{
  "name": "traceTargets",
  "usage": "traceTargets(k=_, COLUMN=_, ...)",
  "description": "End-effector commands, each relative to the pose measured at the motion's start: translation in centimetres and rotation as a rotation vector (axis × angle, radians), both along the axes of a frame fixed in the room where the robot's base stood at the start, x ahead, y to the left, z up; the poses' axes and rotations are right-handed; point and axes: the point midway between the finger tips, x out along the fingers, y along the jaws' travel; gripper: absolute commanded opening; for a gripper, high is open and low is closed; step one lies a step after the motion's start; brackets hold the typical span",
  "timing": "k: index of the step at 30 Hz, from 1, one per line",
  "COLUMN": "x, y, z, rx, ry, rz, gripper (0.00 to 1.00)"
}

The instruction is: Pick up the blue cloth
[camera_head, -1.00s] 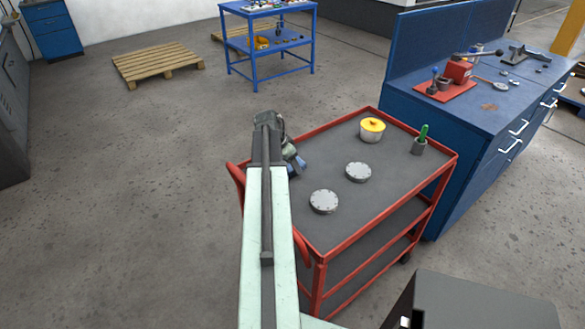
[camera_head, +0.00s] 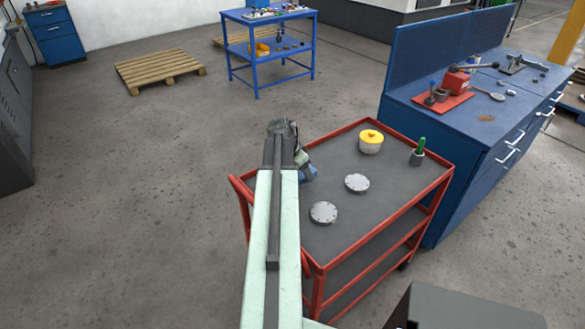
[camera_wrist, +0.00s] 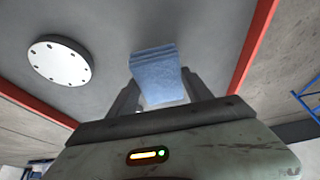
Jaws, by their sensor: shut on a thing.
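The blue cloth (camera_wrist: 158,76) is a folded, layered light-blue bundle between the two fingers of my gripper (camera_wrist: 158,92) in the wrist view. My gripper is shut on it, with a finger on each side. The arm hides part of the cloth there. I cannot tell whether the cloth is clear of the cart top.
The red cart (camera_head: 345,238) has a grey top. It holds two grey flanged discs (camera_head: 323,212) (camera_head: 357,182), a yellow-topped pot (camera_head: 371,141) and a green-handled tool in a cup (camera_head: 418,151). A blue workbench (camera_head: 440,120) stands right, and a blue table (camera_head: 270,48) stands behind.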

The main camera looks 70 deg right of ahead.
Motion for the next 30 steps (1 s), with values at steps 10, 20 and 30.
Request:
traceTargets(k=10, x=-9.0, y=1.8, z=0.9, rx=0.000, ry=0.000, rz=-0.002, gripper=0.19)
traceTargets(k=20, x=-11.3, y=2.1, z=1.0, rx=0.001, ry=-0.001, rz=0.000, gripper=0.19)
traceTargets(k=30, x=-11.2, y=2.1, z=1.0, rx=0.001, ry=0.000, rz=0.000, gripper=0.26)
